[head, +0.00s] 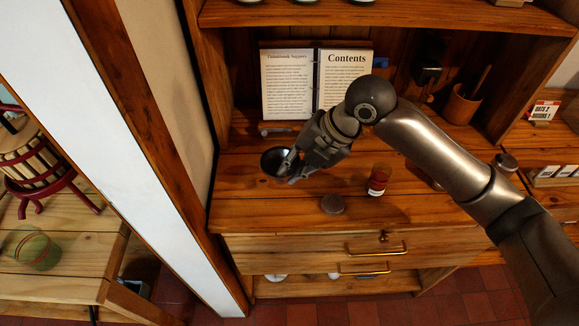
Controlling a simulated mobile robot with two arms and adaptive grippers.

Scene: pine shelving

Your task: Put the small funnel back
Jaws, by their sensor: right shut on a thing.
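The small funnel (273,162) shows as a dark, shiny bowl-like rim above the wooden worktop, at the left of my right gripper. My right gripper (291,170) is shut on the funnel at its right side. The funnel's mouth faces up and toward the camera, and its lower part is hidden. I cannot tell whether it touches the worktop (240,212). My left gripper is not in view.
An open book (289,84) stands at the back of the worktop. A small red jar (379,179) and a round dark lid-like disc (333,204) are near the gripper. A wooden cup (461,105) stands at back right. A white-faced post (130,150) is at left.

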